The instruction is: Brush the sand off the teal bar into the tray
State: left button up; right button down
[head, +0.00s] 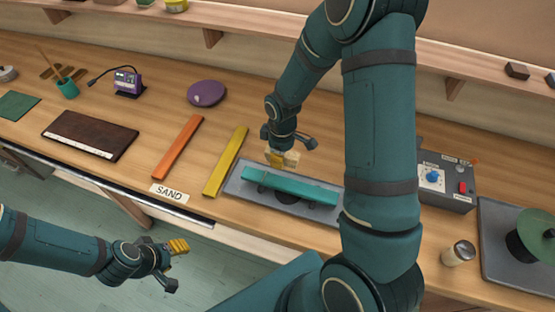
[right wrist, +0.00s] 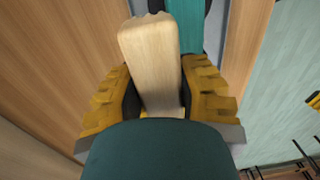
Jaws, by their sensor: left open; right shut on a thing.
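The teal bar (head: 300,188) lies lengthwise above the grey tray (head: 236,188), over a dark round patch. I cannot make out sand on the bar. My right gripper (head: 281,157) is at the bar's left end, on its back side, shut on a pale wooden piece (head: 292,158), apparently the brush. In the right wrist view the fingers clasp the brush's wooden body (right wrist: 150,62), with the teal bar (right wrist: 187,22) beyond it. Bristles are hidden, so contact cannot be told. My left gripper (head: 165,258) is open and empty, low in front of the bench.
Left of the tray lie a yellow bar (head: 226,162), an orange bar (head: 178,147) and a SAND label (head: 169,192). A grey control box (head: 446,187) and a shaker jar (head: 459,253) stand at right. My right arm hides the tray's right end.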

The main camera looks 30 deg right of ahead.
jog(key=shift+d, duration=0.1)
dwell(0.3)
notch_tip(320, 180, down, 5)
jog(key=b, duration=0.4)
jog(key=shift+r, duration=0.1)
dwell(0.5)
dwell(0.3)
jog(key=shift+s+a+b, duration=0.5)
jog(key=shift+s+a, duration=0.6)
jog(key=shift+a, duration=0.2)
jog(key=shift+s+a+b, duration=0.45)
jog(key=shift+s+a, duration=0.6)
jog(key=shift+a, duration=0.2)
notch_tip(320, 180, up, 5)
jog(key=p, duration=0.3)
jog(key=shift+p, duration=0.35)
